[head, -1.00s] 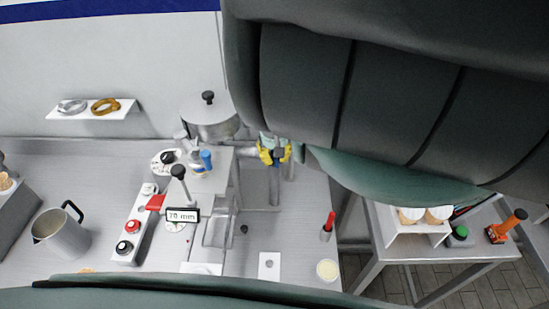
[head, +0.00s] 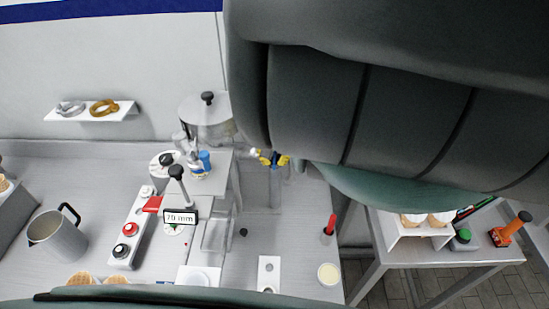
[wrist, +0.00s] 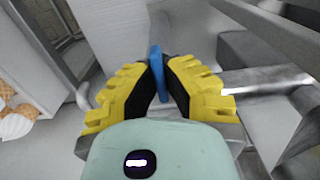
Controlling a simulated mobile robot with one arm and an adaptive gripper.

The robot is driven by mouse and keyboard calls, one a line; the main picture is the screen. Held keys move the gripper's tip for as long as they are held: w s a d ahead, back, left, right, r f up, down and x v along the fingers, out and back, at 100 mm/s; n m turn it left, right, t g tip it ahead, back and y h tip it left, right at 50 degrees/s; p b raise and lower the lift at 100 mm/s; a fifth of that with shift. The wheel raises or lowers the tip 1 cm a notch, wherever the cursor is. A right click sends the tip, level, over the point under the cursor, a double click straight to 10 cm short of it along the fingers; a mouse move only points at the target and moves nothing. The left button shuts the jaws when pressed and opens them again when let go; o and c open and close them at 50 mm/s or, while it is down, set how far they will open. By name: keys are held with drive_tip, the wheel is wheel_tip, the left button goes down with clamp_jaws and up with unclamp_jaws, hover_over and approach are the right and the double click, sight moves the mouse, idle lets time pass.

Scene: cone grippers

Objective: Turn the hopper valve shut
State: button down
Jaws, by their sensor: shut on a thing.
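The hopper (head: 206,112) is a grey lidded vessel with a black knob, at the middle of the head view. In the wrist view, a thin blue lever (wrist: 156,60), which looks like the valve handle, stands between the yellow, black-padded fingers. My gripper (wrist: 158,78) is shut on it, with the lever's upper part showing beyond the fingertips. In the head view my gripper (head: 269,158) is small, just right of the hopper and in front of the wall. My dark arm hides much of that side, and the valve's angle cannot be told there.
A stand with a black-knobbed lever (head: 178,176) and a separate blue part (head: 204,161) is left of the gripper. A metal jug (head: 57,238) stands far left. A red-handled tool (head: 330,226) stands on the counter at right. A side table (head: 430,252) holds cones.

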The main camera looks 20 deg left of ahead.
drive_tip(key=c, duration=1.1)
unclamp_jaws()
drive_tip(key=shift+o, duration=0.2)
